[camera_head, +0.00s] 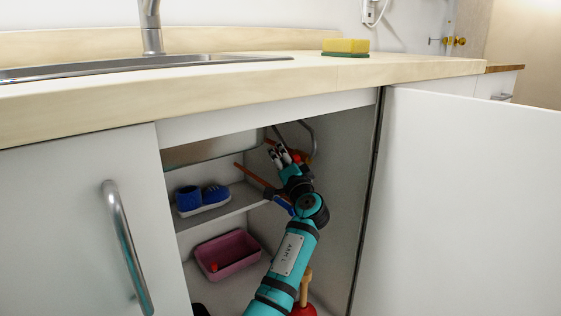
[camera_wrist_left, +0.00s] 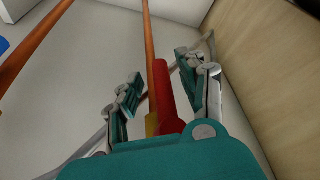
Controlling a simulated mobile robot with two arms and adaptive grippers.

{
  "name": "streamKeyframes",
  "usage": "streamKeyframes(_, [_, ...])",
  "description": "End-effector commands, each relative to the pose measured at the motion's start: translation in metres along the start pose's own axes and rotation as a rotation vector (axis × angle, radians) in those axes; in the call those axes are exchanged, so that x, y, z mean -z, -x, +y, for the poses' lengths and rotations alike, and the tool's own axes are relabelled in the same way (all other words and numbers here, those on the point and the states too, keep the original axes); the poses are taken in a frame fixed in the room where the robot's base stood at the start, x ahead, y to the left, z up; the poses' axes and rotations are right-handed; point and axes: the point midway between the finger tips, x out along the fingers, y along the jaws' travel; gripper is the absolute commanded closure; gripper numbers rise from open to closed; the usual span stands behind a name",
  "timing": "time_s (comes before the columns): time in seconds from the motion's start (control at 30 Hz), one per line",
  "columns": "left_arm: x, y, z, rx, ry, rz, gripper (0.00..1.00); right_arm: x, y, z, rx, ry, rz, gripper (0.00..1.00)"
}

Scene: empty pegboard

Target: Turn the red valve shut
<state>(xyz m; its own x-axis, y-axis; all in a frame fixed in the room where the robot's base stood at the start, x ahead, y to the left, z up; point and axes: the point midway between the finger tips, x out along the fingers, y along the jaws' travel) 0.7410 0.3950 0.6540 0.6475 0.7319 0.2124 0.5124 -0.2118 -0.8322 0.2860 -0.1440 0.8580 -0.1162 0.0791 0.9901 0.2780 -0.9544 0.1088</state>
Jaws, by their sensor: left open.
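The red valve handle (camera_wrist_left: 167,100) shows in the left wrist view on a copper pipe (camera_wrist_left: 150,40), with a yellow brass part at its lower end. My left gripper (camera_wrist_left: 160,88) is open, with one finger on each side of the red handle; I cannot tell whether either finger touches it. In the head view my left gripper (camera_head: 281,157) reaches up inside the open cabinet under the sink, beside the copper pipes (camera_head: 252,175). A bit of red shows at its fingers there, but the arm and gripper hide most of the valve. My right gripper is not in view.
Blue shoes (camera_head: 203,198) sit on the cabinet shelf (camera_head: 222,211), above a pink basin (camera_head: 227,253). A red plunger (camera_head: 304,309) stands low beside my arm. The open door (camera_head: 460,200) is at the right; the countertop (camera_head: 400,69) is overhead.

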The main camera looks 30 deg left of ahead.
Motion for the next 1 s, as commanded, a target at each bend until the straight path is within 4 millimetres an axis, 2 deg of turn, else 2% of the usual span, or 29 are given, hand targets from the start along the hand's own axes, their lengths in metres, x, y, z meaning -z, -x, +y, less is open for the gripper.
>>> streamKeyframes(0.37, [0.0002, -0.0069, -0.0003, 0.000, 0.001, 0.000, 0.59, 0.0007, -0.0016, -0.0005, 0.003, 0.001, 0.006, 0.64])
streamKeyframes(0.7, [0.0002, -0.0066, -0.0003, 0.000, 0.001, 0.000, 1.00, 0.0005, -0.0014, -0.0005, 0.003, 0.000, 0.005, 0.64])
streamKeyframes(1.0, [0.0002, -0.0065, -0.0001, -0.001, 0.001, 0.000, 1.00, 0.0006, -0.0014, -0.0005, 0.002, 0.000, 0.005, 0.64])
